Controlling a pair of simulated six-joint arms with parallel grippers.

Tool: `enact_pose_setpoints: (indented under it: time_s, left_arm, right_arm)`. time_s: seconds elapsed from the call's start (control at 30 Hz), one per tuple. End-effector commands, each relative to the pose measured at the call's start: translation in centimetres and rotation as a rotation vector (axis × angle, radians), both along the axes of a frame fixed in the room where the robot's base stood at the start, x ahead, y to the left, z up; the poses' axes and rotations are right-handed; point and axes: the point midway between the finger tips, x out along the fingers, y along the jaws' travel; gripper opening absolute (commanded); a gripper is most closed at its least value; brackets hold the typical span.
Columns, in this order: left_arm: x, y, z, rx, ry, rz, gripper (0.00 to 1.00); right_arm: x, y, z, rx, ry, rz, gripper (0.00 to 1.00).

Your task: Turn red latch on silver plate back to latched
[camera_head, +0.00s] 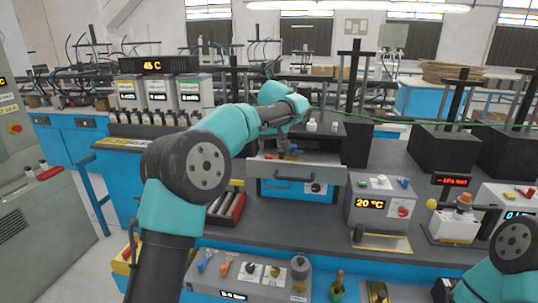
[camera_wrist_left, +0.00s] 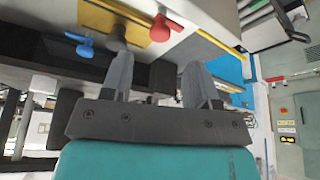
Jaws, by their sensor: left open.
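The red latch (camera_wrist_left: 160,28) sits on the silver plate (camera_wrist_left: 185,22) near the top of the left wrist view. Its short arm points up and left in that picture, and I cannot tell its exact angle. A blue latch (camera_wrist_left: 80,43) is to its left, with a yellow patch (camera_wrist_left: 103,18) between them. My left gripper (camera_wrist_left: 157,62) is open, with nothing between its fingers, and the red latch appears beyond the gap, apart from them. In the head view, the left gripper (camera_head: 284,146) is over the silver panel at the bench centre; the red latch is hard to make out there. My right gripper is outside the picture.
A dark handle (camera_head: 294,178) is on the panel front. A grey box reading 20 °C (camera_head: 368,204) stands to the right. A tray of cylinders (camera_head: 225,207) is left. The front bench strip (camera_head: 300,225) is mostly clear.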

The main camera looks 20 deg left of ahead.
Motion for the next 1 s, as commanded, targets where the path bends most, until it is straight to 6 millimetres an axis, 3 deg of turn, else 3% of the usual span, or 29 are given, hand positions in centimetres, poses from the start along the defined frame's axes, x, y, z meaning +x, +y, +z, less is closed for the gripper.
enact_pose_setpoints:
  time_s: [0.1,0.33,0.73,1.0]
  left_arm:
    - [0.7,0.4,-2.0,0.001,0.003,0.001,0.55]
    - [1.7,0.9,-4.7,0.001,0.001,-0.001,0.55]
    - [2.0,1.0,-5.4,0.001,-0.001,-0.001,0.55]
    - [2.0,1.0,-5.4,0.001,-0.001,-0.001,0.3]
  right_arm:
    - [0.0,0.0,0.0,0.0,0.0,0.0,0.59]
    - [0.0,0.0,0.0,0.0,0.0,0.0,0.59]
    - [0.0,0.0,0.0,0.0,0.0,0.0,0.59]
    - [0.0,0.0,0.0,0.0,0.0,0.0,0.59]
